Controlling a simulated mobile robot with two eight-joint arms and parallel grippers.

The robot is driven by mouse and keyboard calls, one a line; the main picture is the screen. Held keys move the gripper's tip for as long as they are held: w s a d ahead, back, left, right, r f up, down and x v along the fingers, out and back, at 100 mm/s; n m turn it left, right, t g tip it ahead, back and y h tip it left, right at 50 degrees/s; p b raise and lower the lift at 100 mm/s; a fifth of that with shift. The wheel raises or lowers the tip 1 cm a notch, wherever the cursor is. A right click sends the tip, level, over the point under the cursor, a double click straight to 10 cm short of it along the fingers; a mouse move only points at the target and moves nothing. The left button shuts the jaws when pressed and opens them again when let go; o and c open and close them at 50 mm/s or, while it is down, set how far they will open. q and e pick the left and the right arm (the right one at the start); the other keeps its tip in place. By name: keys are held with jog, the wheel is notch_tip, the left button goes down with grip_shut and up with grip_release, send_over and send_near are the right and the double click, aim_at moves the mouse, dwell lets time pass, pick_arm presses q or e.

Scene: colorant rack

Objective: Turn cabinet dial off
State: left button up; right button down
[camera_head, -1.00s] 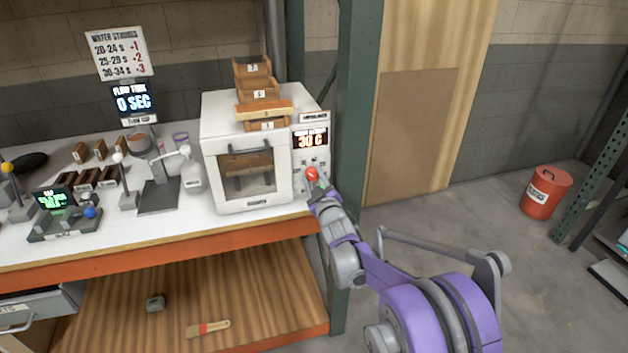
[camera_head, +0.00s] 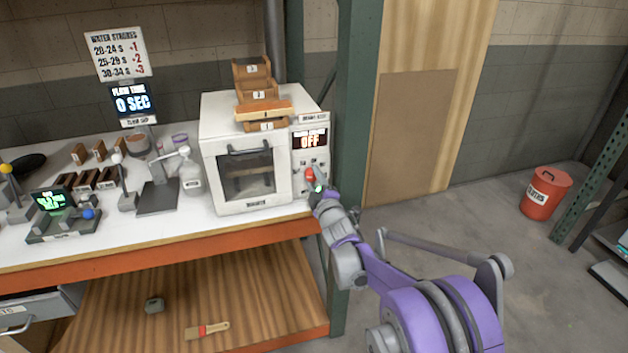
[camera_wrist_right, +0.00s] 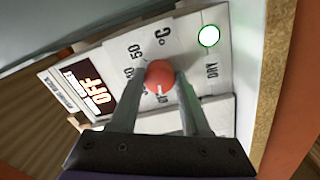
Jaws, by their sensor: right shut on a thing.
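The white cabinet (camera_head: 222,115) stands on the bench with a windowed door on its front. The red dial (camera_head: 309,174) is on the panel below the display. In the right wrist view the dial (camera_wrist_right: 159,74) sits between the two fingertips of my right gripper (camera_wrist_right: 158,88), which is shut on it. My right gripper (camera_head: 314,183) reaches the panel from the lower right in the head view. My left gripper is not in view.
Small wooden boxes (camera_head: 257,93) are stacked on the cabinet top. A round green-rimmed button (camera_wrist_right: 209,36) sits beside the DRY label. A dispenser bottle (camera_head: 190,175) stands left of the cabinet. A green post (camera_head: 357,100) rises just right of it.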

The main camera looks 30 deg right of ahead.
dwell(0.4)
jog(key=shift+c, duration=1.8)
grip_release()
jog(key=shift+s, duration=0.1)
jog(key=v, duration=1)
jog(key=shift+s, duration=0.3)
jog(key=shift+a, duration=0.1)
